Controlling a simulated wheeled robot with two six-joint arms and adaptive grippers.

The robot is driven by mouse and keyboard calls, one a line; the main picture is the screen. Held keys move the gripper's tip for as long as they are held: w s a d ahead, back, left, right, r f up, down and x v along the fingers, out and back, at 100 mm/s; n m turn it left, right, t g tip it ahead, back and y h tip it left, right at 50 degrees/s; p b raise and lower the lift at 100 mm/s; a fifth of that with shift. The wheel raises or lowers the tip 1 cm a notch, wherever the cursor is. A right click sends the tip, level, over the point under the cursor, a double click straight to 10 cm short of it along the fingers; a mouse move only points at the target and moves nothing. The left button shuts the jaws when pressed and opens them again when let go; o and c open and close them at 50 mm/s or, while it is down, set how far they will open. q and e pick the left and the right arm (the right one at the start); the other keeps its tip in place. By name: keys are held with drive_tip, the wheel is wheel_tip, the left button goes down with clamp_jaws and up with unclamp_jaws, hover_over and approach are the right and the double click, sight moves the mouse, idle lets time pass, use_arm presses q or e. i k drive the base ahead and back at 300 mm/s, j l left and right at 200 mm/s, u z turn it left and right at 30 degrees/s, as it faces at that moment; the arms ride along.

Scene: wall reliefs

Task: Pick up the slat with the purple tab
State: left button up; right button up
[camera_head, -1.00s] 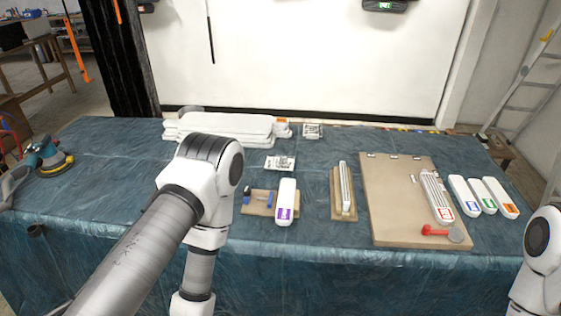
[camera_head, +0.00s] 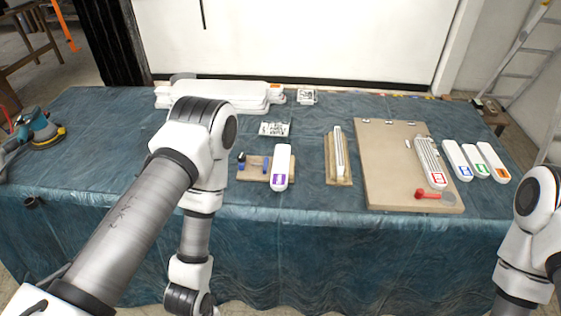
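The slat with the purple tab (camera_head: 281,165) is white with rounded ends. It lies lengthwise on the table, its near end marked purple, at the right part of a small brown board (camera_head: 250,174). My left arm comes in from the left and bends down in front of the table, to the left of the slat. My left gripper is below the picture's edge. My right arm shows at the lower right edge, and its gripper is also out of the picture. Nothing covers the slat.
A large brown board (camera_head: 390,185) holds a red-tabbed slat (camera_head: 430,160) and a red-handled tool (camera_head: 432,194). Slats with blue (camera_head: 458,160), green (camera_head: 474,160) and orange (camera_head: 493,161) tabs lie right of it. A narrow wooden block (camera_head: 338,158) stands between. White slats (camera_head: 240,93) are stacked behind.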

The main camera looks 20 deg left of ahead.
sight(279, 180)
drive_tip(key=i+l+u, duration=0.45)
drive_tip(key=l, duration=0.15)
drive_tip(key=l+u, duration=0.25)
drive_tip(key=i+l+u, duration=0.2)
drive_tip(key=l, duration=0.25)
drive_tip(key=l+u, duration=0.25)
drive_tip(key=l, duration=0.15)
drive_tip(key=i, duration=0.05)
